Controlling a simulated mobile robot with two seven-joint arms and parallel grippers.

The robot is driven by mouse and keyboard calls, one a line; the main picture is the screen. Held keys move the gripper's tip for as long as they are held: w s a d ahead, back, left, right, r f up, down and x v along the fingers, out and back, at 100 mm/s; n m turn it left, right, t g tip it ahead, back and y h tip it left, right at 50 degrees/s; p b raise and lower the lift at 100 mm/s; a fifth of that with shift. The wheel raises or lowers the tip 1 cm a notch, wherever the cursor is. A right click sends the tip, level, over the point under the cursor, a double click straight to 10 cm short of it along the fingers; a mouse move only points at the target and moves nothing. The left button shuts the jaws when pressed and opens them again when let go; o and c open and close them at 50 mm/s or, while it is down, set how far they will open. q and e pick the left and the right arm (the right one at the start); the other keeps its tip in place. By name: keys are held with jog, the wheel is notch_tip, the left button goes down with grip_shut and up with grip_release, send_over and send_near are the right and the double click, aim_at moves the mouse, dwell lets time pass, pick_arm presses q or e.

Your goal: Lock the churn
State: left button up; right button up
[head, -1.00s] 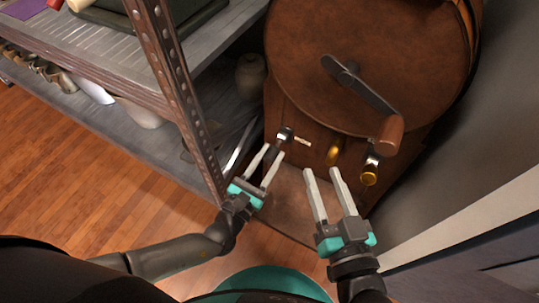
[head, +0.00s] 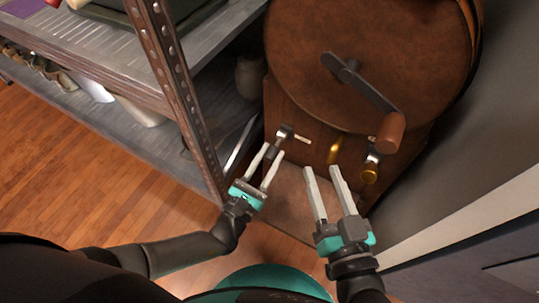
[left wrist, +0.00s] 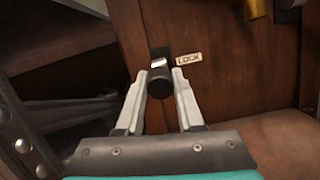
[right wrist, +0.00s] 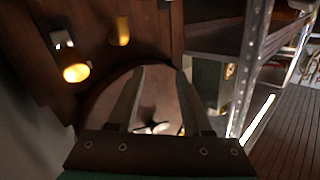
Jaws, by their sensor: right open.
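The churn (head: 362,62) is a brown wooden drum with a crank on its round face, standing on a wooden body. On the body's left is a latch with a metal tip and a dark knob (left wrist: 160,85), beside a small "LOCK" label (left wrist: 188,60). The label also shows in the head view (head: 302,139). My left gripper (head: 268,152) is open, its fingertips on either side of the knob in the left wrist view; I cannot tell whether they touch it. My right gripper (head: 321,168) is open and empty, in front of the churn's lower body.
The crank handle (head: 390,132) sticks out above my right gripper. Brass fittings (head: 370,173) are on the churn's right. A metal shelf rack (head: 178,95) stands close on the left. A grey wall (head: 450,160) is on the right. Open wood floor (head: 90,190) lies at left.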

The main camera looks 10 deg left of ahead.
pick_arm(q)
jog(key=o, duration=0.5)
jog(key=shift+s, duration=0.1)
jog(key=p+v, duration=0.1)
jog(key=v, duration=1.4)
jog(key=shift+s, duration=0.1)
pick_arm(e)
jog(key=shift+w+d+f+g+h, duration=0.3)
jog(key=shift+w+d+f+g, duration=0.15)
jog(key=shift+g, duration=0.45)
pick_arm(q)
jog(key=shift+c, duration=0.3)
pick_arm(e)
jog(key=shift+a, duration=0.1)
